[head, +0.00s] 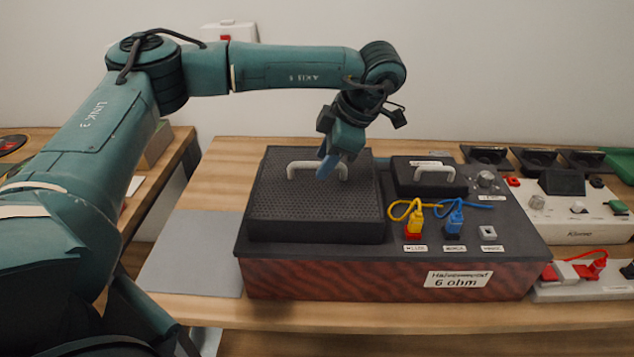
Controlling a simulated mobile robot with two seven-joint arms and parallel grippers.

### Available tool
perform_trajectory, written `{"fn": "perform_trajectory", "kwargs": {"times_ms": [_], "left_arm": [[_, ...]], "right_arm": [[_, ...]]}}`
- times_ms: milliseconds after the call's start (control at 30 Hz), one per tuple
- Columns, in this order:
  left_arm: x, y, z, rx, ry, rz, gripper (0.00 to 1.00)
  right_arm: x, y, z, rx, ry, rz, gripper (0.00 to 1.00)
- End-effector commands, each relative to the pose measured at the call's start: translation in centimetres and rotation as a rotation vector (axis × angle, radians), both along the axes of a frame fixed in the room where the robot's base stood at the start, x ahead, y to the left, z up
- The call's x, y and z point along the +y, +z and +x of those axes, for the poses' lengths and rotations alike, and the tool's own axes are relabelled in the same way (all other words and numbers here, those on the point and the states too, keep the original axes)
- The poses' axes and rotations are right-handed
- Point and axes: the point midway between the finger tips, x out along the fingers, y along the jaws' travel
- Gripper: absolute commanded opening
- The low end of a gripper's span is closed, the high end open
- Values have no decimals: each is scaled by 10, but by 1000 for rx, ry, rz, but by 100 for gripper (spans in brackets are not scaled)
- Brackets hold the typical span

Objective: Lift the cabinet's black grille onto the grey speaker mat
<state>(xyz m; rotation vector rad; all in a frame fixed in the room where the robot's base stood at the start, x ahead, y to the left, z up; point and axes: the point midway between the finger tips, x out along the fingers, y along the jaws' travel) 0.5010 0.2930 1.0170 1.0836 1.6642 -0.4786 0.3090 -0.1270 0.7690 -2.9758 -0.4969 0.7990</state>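The black grille (315,208) is a dark perforated slab with a white handle (300,166). It lies on the left part of the cabinet (380,276), a dark-topped box with a reddish-brown front labelled "6 ohm". The grey speaker mat (195,250) lies flat and bare on the table, left of the cabinet. My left gripper (328,166) points down at the right half of the grille's handle, its blue fingertips overlapping the bar in the picture. Whether the fingers are closed on it or just in front of it cannot be told. My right gripper is not in view.
White devices (570,210) and black trays stand to the right. A second table is at left.

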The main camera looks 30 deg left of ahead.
Motion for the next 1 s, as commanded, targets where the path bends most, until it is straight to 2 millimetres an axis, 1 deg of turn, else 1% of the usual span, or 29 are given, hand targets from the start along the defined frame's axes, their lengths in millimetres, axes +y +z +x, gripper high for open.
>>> {"fn": "perform_trajectory", "kwargs": {"times_ms": [100, 267, 733, 1000], "left_arm": [[2, -4, 0, 0, 0, 0, 38], [2, -3, 0, 0, 0, 0, 38], [1, -3, 0, 0, 0, 0, 0], [1, -3, 0, 0, 0, 0, 0]], "right_arm": [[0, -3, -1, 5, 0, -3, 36], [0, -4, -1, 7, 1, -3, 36], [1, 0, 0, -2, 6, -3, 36], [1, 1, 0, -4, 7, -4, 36]]}}
